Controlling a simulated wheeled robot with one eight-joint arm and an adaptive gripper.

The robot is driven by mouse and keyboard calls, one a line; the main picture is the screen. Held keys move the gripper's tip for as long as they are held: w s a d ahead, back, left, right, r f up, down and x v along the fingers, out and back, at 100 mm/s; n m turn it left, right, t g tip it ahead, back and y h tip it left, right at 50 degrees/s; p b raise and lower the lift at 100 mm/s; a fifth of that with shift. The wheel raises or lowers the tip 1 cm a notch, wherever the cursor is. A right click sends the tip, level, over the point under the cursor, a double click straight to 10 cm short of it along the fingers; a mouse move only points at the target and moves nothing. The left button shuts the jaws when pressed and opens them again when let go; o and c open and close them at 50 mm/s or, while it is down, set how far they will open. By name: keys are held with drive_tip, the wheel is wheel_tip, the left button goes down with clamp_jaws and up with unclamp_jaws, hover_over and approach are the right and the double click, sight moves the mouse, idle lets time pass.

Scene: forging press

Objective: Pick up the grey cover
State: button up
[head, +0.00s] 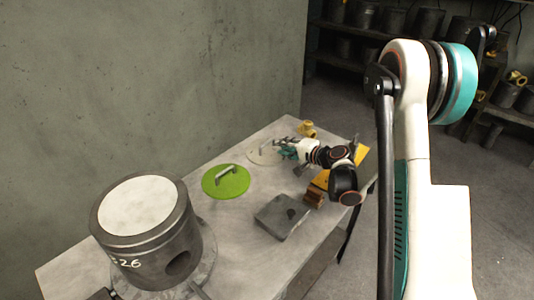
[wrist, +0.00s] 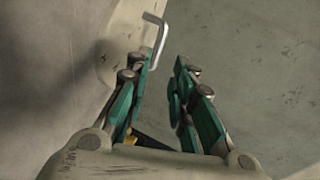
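The grey cover (head: 256,157) is a pale grey-beige disc with a thin metal handle, lying flat on the table near its far end. My gripper (head: 283,147) is at the right side of this cover, close to its handle. In the wrist view the cover (wrist: 122,45) is at upper left, with its bent handle (wrist: 160,38) just beyond the fingertips. My gripper (wrist: 164,65) is open there, with a clear gap between its green fingers and nothing in it. Whether a finger touches the handle cannot be told.
A green disc (head: 226,182) with a handle lies left of the grey cover. A large metal piston (head: 160,247) stands at the near left. A grey block (head: 282,217) with a dark knob lies near the right edge. A yellow fitting (head: 307,128) stands behind my gripper.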

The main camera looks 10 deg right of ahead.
sight(268, 143)
drive_tip(key=x, duration=0.4)
drive_tip(key=shift+b, duration=0.3)
drive_tip(key=b+x, duration=0.2)
drive_tip(key=x, duration=0.3)
drive_tip(key=shift+f, duration=0.2)
drive_tip(key=shift+r, duration=0.1)
clamp_jaws()
